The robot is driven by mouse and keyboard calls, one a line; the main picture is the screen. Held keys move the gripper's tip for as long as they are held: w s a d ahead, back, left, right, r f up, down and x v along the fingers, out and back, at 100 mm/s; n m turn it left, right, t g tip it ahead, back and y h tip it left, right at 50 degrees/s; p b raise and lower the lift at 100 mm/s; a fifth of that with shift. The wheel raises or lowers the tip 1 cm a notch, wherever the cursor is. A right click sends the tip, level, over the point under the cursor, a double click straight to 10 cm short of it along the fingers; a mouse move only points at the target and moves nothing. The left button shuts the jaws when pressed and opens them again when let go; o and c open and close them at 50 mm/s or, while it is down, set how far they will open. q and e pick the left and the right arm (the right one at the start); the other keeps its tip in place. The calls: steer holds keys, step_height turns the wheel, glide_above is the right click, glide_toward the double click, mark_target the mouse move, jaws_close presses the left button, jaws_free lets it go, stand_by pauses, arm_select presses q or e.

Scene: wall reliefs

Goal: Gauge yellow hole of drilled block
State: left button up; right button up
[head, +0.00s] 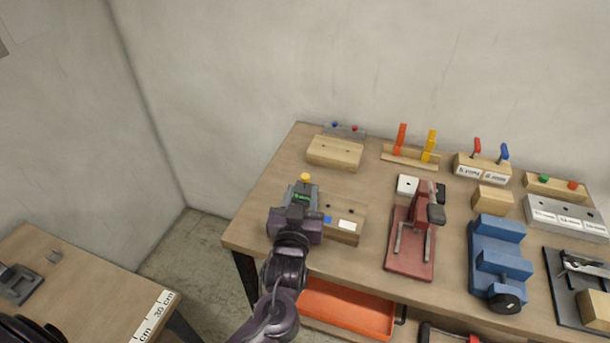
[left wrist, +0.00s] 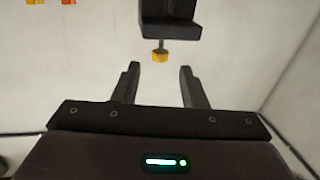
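The drilled block seems to be the wooden block (head: 345,219) near the table's left front, with a blue mark and a white label; no yellow hole is visible. My left gripper (head: 303,187) is above its left end and hides that end. A yellow knob (head: 305,177) shows just past the fingertips. In the left wrist view my left gripper's fingers (left wrist: 160,75) are apart, with nothing between them. There the yellow knob (left wrist: 160,57) is on a thin stem joined to a dark stepped piece (left wrist: 169,20), beyond the tips. My right gripper is not in view.
Behind stand another wooden block (head: 335,153) and a grey rack (head: 344,131) with blue and red knobs. To the right are a red clamp fixture (head: 410,250) and a blue vise (head: 499,263). An orange tray (head: 345,308) lies below the table's front edge.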

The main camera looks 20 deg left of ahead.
mark_target(305, 180)
arm_select(q)
steer(key=w, duration=0.4)
steer(key=w+a+p, duration=0.1)
steer(key=w, duration=0.1)
steer(key=shift+c, duration=0.5)
jaws_close()
